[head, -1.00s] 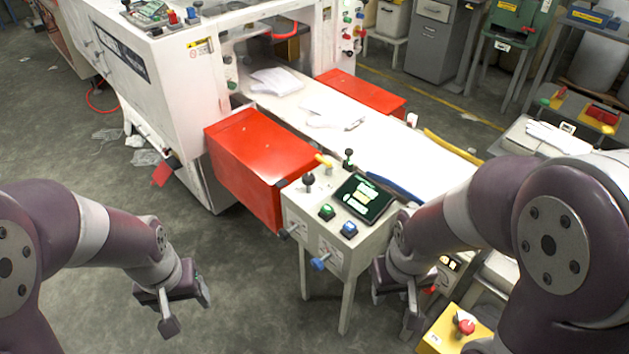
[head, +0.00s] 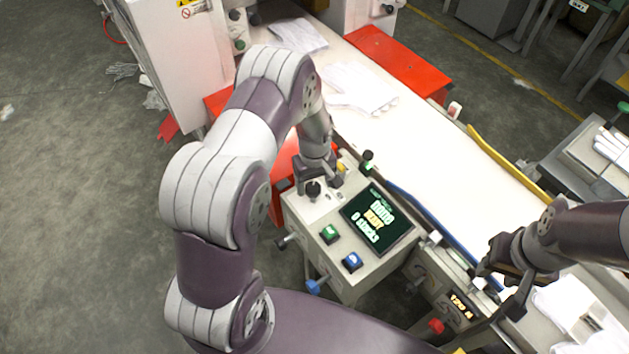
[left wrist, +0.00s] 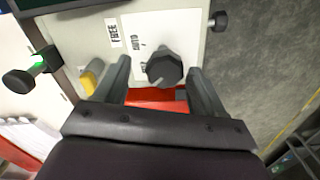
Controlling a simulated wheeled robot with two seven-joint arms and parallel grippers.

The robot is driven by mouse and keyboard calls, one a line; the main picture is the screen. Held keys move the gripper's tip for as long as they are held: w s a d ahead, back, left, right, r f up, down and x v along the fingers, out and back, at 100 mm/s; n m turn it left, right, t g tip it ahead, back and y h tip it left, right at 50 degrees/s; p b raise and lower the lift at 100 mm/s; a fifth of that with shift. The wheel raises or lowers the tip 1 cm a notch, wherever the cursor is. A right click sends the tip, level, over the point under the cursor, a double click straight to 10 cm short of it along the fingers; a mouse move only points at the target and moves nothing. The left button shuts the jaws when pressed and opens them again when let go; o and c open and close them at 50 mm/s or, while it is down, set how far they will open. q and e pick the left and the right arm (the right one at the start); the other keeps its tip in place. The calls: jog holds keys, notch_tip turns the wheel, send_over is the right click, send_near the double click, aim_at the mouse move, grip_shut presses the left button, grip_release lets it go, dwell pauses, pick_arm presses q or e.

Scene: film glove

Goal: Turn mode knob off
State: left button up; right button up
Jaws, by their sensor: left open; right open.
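The mode knob is a dark, faceted knob (left wrist: 164,68) on a pale panel in the left wrist view. The labels FREE and AUTO are beside it, and a third label is partly hidden by it. The knob also shows in the head view (head: 313,190), on the top left of the control box (head: 297,215). My left gripper (head: 318,182) is open over it. In the left wrist view, the fingers of this gripper (left wrist: 159,68) stand on either side of the knob, with gaps. My right gripper (head: 499,288) is open and empty at the right, apart from the box.
A yellow-topped control (left wrist: 90,78) sits close outside one left finger. A black knob with a green light (left wrist: 22,80) is further left. The box also carries a screen (head: 376,218), a green button (head: 330,233) and a blue button (head: 352,261). The white conveyor (head: 440,150) lies behind.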

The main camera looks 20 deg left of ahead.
pick_arm(q)
jog(key=shift+s+f, duration=0.1)
jog(key=shift+s, duration=0.35)
jog(key=shift+w+f, duration=0.1)
jog(key=shift+w, duration=0.1)
jog(key=c, duration=1.1)
jog(key=shift+o, duration=0.2)
jog(key=shift+n, duration=0.3)
jog(key=n, duration=0.5)
jog(key=shift+w+n, duration=0.1)
jog(key=shift+n, duration=0.2)
jog(key=n, duration=0.5)
jog(key=shift+w+n, duration=0.1)
jog(key=shift+n, duration=0.2)
jog(key=shift+r, duration=0.2)
